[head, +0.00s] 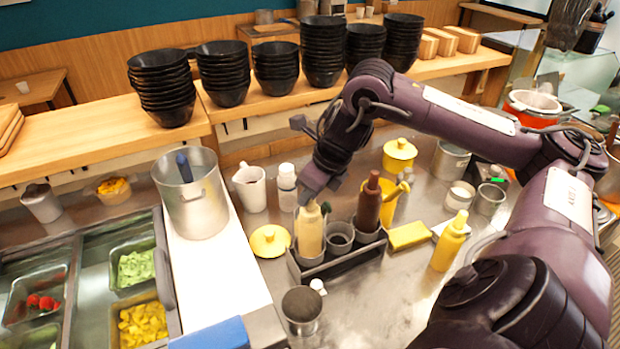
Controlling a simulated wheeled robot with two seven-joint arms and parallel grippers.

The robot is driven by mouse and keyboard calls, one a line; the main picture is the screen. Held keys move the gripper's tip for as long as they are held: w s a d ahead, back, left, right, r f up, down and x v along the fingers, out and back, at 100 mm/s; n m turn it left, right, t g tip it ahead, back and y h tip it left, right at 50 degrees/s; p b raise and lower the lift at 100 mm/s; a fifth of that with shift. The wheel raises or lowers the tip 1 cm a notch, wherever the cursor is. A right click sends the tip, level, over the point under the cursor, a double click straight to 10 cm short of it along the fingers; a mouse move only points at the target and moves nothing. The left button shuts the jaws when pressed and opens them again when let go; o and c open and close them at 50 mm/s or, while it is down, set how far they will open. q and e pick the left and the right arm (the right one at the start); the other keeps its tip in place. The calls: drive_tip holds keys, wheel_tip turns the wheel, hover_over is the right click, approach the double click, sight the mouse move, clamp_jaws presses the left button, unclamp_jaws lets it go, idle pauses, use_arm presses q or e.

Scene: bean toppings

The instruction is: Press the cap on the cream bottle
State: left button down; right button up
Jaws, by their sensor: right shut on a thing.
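The cream bottle (310,236) stands upright in the left slot of a dark caddy (318,272) on the steel counter. My right gripper (311,198) reaches down from above, shut on the top of the cream bottle. The fingers hide most of the bottle's cap, so I cannot tell how it sits. A brown bottle (368,205) stands in the caddy's right slot, with a dark cup (340,238) between them. My left gripper is not in view.
A yellow bottle (450,241) and a yellow sponge (408,235) are right of the caddy. A yellow lid (270,241), white pitcher (249,188) and large pot (195,205) are left. A metal cup (301,312) stands in front. Black bowl stacks (323,55) line the shelf.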

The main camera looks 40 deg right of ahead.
drive_tip(key=shift+f, duration=0.2)
drive_tip(key=o, duration=0.8)
drive_tip(key=shift+c, duration=0.2)
drive_tip(key=shift+o, duration=0.4)
drive_tip(key=o, duration=0.4)
drive_tip(key=shift+r+p, duration=3.05)
drive_tip(key=shift+r, duration=0.3)
